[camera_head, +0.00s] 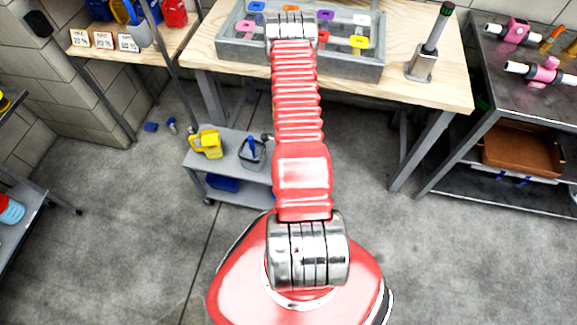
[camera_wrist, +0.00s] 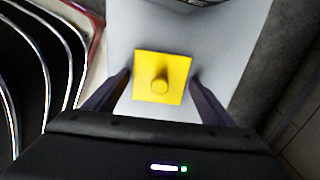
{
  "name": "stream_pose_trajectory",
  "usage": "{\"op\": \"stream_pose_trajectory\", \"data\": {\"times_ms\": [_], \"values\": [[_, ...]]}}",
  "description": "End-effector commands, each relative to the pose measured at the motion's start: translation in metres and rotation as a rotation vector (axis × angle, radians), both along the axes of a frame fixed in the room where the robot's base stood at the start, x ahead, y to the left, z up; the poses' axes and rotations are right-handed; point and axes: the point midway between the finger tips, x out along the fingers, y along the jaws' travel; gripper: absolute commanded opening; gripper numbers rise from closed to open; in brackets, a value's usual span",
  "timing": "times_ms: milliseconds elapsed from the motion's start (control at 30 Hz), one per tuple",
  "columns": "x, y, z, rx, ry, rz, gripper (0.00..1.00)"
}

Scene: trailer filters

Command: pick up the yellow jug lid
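A square yellow lid with a round knob (camera_wrist: 162,77) lies on a pale grey surface (camera_wrist: 216,42) in the wrist view. My gripper (camera_wrist: 160,76) is open, with one dark finger on each side of the lid. Small gaps seem to show between fingers and lid; whether it touches cannot be told. In the head view my gripper and this lid are hidden behind my arm. A yellow jug (camera_head: 207,142) stands on the grey cart (camera_head: 229,173).
A grey caddy (camera_head: 252,155) stands on the cart, right of the jug. A divided tray (camera_head: 240,47) with several coloured pieces, one yellow (camera_head: 359,41), sits on the wooden bench (camera_head: 440,88). Bare floor (camera_head: 350,180) shows right of my arm.

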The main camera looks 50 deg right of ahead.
Motion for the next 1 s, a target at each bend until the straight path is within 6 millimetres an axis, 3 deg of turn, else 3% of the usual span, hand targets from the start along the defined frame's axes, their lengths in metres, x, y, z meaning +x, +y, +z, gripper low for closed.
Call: {"op": "stream_pose_trajectory", "data": {"times_ms": [433, 767, 1000], "values": [[0.000, 0.000, 0.000, 0.000, 0.000, 0.000, 0.45], [0.000, -0.001, 0.003, -0.001, 0.000, 0.000, 0.45], [0.000, -0.001, 0.022, -0.001, -0.001, -0.001, 0.45]]}}
